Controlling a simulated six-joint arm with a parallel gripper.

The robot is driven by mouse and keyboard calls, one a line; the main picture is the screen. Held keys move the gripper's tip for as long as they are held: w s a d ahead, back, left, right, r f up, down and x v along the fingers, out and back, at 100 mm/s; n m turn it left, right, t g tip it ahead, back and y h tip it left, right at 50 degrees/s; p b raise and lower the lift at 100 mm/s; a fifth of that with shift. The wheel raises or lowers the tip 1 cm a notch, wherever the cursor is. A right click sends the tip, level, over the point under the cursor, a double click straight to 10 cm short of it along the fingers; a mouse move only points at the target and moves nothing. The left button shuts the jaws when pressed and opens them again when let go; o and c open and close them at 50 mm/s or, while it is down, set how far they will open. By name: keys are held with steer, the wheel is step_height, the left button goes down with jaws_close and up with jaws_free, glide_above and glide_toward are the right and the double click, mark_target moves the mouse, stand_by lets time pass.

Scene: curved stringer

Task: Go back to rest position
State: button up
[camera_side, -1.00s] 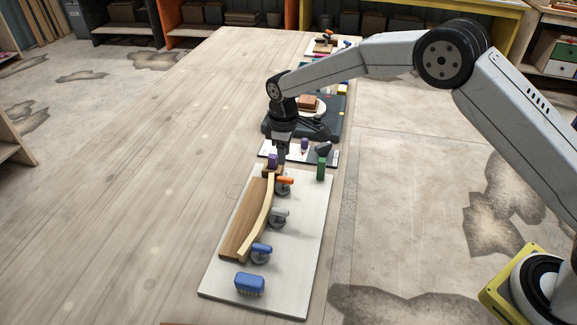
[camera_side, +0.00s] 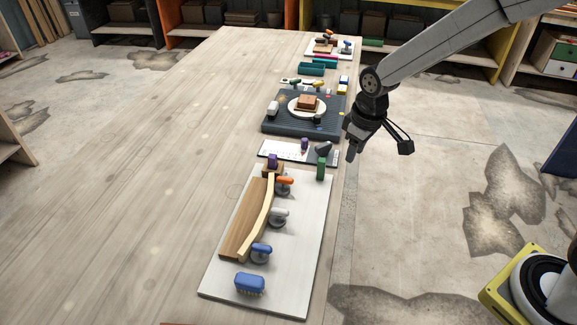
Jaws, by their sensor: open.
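My gripper (camera_side: 352,147) hangs off the right edge of the long table, over the floor side and apart from everything on the tabletop. It is open and I see nothing in it. A curved wooden strip (camera_side: 262,220), the stringer, lies along a brown wooden block (camera_side: 240,225) on a white board (camera_side: 292,265). Clamps with an orange handle (camera_side: 285,180), a grey handle (camera_side: 279,212) and a blue handle (camera_side: 262,248) stand along the strip's right side.
A blue brush (camera_side: 250,283) lies at the board's near end. A green upright piece (camera_side: 321,169) stands at its far right corner. Beyond are a small white board (camera_side: 275,150) and a dark tray (camera_side: 272,128) with a plate. The table's left half (camera_side: 130,200) is clear.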

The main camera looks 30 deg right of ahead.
steer(key=s+d+m+t, duration=0.1)
steer(key=s+d+m, duration=0.2)
steer(key=s, duration=1.1)
steer(key=shift+s+d+m, duration=0.3)
steer(key=shift+d, duration=0.35)
